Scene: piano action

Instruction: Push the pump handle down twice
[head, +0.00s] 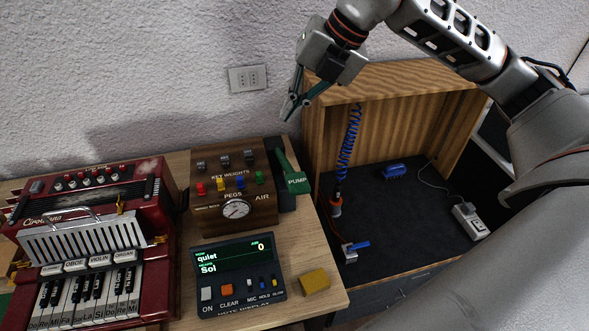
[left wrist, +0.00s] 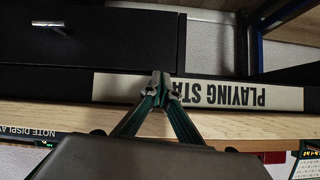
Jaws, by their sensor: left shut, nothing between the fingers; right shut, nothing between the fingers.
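The green pump handle (head: 292,173), marked PUMP, stands at the right side of the wooden box (head: 235,207) with the air gauge. It slants from upper left down to its label at lower right. My right gripper (head: 287,117) is shut and empty, in the air above the handle's upper end, pointing down; I cannot tell the exact gap. My left gripper (left wrist: 160,82) shows only in the left wrist view. It is shut and empty, in front of the wooden table edge and a PLAYING STA... label, away from the pump in that view.
A red accordion (head: 95,235) stands at the left. The note display (head: 237,275) reads air 0. A yellow block (head: 315,281) lies beside it. To the right is an open wooden cabinet (head: 313,130) with a coiled blue hose (head: 349,145) and a power strip (head: 470,221).

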